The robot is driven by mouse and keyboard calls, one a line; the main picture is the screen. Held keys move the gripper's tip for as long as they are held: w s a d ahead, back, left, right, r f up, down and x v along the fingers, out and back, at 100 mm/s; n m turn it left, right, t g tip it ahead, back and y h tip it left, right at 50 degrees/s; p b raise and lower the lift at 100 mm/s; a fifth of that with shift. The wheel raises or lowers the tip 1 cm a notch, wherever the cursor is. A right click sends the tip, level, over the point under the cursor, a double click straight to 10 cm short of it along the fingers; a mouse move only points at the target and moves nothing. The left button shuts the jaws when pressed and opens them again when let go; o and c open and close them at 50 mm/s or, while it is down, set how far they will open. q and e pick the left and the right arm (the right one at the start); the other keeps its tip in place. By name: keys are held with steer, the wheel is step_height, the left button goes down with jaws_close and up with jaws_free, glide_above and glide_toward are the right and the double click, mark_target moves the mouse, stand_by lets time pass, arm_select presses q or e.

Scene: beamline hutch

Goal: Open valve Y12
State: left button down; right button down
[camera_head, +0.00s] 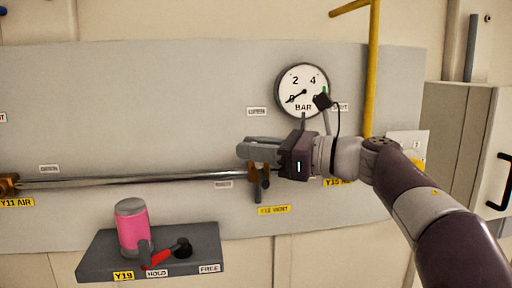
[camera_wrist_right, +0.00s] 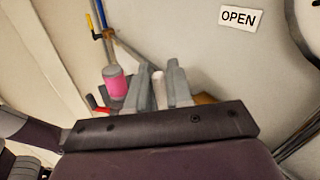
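Valve Y12 (camera_head: 256,176) is a brass body at the right end of a steel pipe, above a yellow tag (camera_head: 274,210) that seems to read Y12. A dark grey part, probably its lever, hangs below the body, partly hidden. My right gripper (camera_head: 244,149) is in front of the panel, just above and in front of the valve, its fingers pointing left. In the right wrist view the fingers (camera_wrist_right: 160,82) stand apart. A pale rod shows between them; I cannot tell whether they touch it. Brass (camera_wrist_right: 205,98) shows behind the right finger. My left gripper is not in view.
An OPEN label (camera_wrist_right: 240,18) is above the valve; another small label (camera_head: 223,184) is to its left. A round gauge (camera_head: 302,91) and a yellow pipe (camera_head: 373,70) are close to my right arm. A shelf (camera_head: 205,236) at lower left bears a pink cylinder (camera_head: 132,226) and a red lever (camera_head: 157,260).

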steer(key=shift+w+d+f+m+t+y+b, duration=0.1)
steer(key=shift+d+f+m+t+y+b, duration=0.25)
steer(key=shift+b, duration=1.25)
steer(key=shift+w+d+f+m+t+y+b, duration=0.15)
steer(key=shift+d+m+y+b, duration=0.35)
steer(key=shift+b, duration=1.05)
steer(key=shift+d+r+t+y, duration=0.1)
steer(key=shift+r+t+y, duration=0.2)
steer(key=shift+r, duration=0.3)
steer(key=c, duration=1.1)
jaws_free()
